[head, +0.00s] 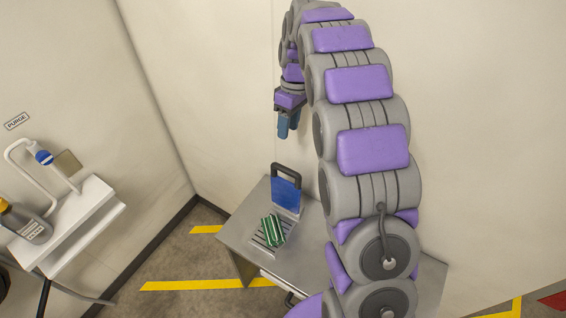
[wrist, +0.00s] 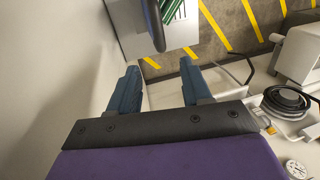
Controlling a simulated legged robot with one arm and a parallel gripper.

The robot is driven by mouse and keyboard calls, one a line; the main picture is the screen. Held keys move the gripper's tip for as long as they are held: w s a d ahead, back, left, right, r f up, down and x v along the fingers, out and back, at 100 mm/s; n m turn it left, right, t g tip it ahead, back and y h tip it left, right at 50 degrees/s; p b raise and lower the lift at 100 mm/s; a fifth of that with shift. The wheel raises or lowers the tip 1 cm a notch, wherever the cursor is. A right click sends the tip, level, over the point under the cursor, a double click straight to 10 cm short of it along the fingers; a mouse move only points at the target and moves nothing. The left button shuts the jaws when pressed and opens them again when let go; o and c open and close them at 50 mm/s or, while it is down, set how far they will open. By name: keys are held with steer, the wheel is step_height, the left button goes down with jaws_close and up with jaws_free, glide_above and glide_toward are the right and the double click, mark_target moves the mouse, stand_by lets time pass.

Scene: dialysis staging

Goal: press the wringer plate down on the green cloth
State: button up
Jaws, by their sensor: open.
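The green cloth (head: 272,230), with white stripes, lies on a slotted drain area of the grey metal table (head: 241,237). The wringer plate (head: 286,192) is blue and stands raised behind the cloth, with a dark loop handle (head: 286,168) at its top. My gripper (head: 288,136) hangs above the plate and handle, apart from them, with its blue fingers pointing down. In the wrist view my gripper (wrist: 158,72) is open with nothing between its fingers. Beyond the fingertips, the dark handle (wrist: 153,24) and part of the green cloth (wrist: 169,9) show at the top edge.
A white wall shelf (head: 75,225) at the left holds a grey bottle (head: 25,223) and a curved pipe with a blue disc. Walls close in behind the table. Yellow tape (head: 190,285) marks the floor. A coiled black hose (wrist: 287,103) shows at the right of the wrist view.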

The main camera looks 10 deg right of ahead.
mark_target(284, 167)
steer(key=f, duration=0.4)
steer(key=s+a+f, duration=0.1)
steer(key=f, duration=0.4)
steer(key=s+f, duration=0.1)
steer(key=f, duration=0.4)
steer(key=shift+a, duration=0.35)
steer(key=shift+d, duration=0.1)
steer(key=shift+c, duration=0.6)
jaws_close()
